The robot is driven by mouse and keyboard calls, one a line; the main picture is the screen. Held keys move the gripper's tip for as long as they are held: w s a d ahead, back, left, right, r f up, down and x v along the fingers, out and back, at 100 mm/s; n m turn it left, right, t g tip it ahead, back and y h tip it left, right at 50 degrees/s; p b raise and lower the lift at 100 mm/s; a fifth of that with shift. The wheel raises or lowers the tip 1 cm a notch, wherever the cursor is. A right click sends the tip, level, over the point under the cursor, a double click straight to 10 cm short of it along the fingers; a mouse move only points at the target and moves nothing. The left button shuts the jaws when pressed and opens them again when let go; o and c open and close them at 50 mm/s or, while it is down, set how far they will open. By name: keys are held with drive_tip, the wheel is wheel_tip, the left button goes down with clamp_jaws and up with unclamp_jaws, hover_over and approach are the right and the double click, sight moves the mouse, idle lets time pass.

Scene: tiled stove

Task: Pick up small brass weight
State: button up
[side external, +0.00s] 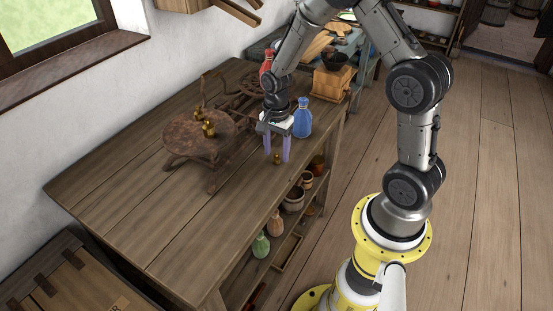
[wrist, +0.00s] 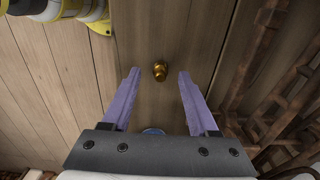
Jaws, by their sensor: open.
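A small brass weight (side external: 277,159) stands on the wooden table near its right edge in the side view. It also shows in the wrist view (wrist: 160,70), between and a little beyond my fingertips. My gripper (side external: 277,158) points down over the table with its two purple fingers apart and nothing held. In the wrist view my gripper (wrist: 157,72) has the weight lined up with the gap between the fingers. I cannot tell the exact height of the fingertips above the table.
A blue bottle (side external: 302,118) stands close to my gripper. A red bottle (side external: 266,64) and a wooden box grinder (side external: 331,82) are behind. The table's front left (side external: 130,215) is clear.

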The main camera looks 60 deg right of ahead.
drive_tip(key=shift+f, duration=0.95)
clamp_jaws()
